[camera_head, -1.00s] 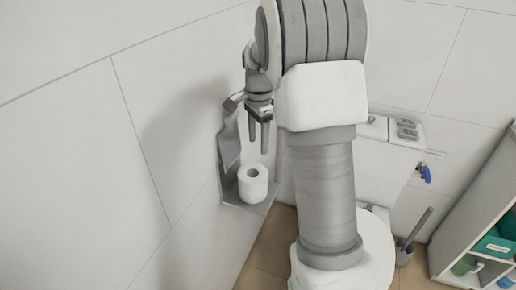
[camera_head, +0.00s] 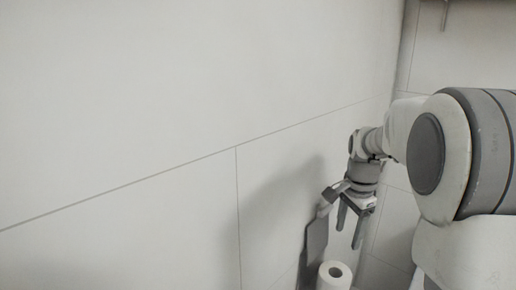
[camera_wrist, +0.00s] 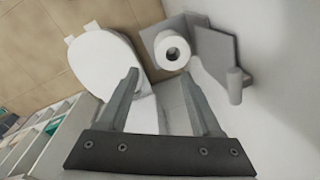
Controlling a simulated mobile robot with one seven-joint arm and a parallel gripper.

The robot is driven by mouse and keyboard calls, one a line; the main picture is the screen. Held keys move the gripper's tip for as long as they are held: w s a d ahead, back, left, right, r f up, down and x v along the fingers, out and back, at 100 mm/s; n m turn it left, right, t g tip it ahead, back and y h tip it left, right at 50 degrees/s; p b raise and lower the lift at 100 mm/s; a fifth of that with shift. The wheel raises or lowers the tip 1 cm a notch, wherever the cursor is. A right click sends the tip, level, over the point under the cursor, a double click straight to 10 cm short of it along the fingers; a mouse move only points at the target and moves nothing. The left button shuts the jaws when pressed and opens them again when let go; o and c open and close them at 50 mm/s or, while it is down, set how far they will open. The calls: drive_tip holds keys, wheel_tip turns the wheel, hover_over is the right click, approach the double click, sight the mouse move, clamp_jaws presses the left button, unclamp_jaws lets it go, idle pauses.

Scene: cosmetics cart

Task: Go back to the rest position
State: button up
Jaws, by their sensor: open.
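My gripper (camera_head: 350,232) is at the right of the head view, pointing down with its two fingers apart and nothing between them. It also shows in the wrist view (camera_wrist: 162,95), open and empty. A white toilet roll (camera_head: 334,275) stands below the gripper at the bottom of the head view, partly cut off. In the wrist view the roll (camera_wrist: 172,50) stands upright on a grey wall shelf (camera_wrist: 150,33), beyond the fingertips and apart from them.
A white toilet (camera_wrist: 100,62) stands left of the shelf in the wrist view. A shelf unit (camera_wrist: 50,140) is at the lower left. The white tiled wall (camera_head: 130,110) fills the left of the head view. A small wall-side holder (camera_wrist: 236,85) is right of the roll.

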drive_tip(key=s+a+r+n+t+p, duration=0.1)
drive_tip(key=s+a+r+n+p, duration=0.1)
drive_tip(key=s, duration=0.6)
drive_tip(key=s+a+r+n+t+p, duration=0.2)
drive_tip(key=s+a+r+n+p, duration=0.1)
drive_tip(key=s+r+n, duration=0.4)
drive_tip(key=s+a+r+n+t+p, duration=0.1)
drive_tip(key=s+a+r+n+p, duration=0.2)
drive_tip(key=s, duration=0.5)
wheel_tip(320, 180, up, 3)
drive_tip(key=shift+s+a+r+n+t, duration=0.1)
drive_tip(key=shift+s+a+n+t, duration=0.2)
drive_tip(key=shift+a+n, duration=0.65)
drive_tip(key=shift+d+n, duration=0.25)
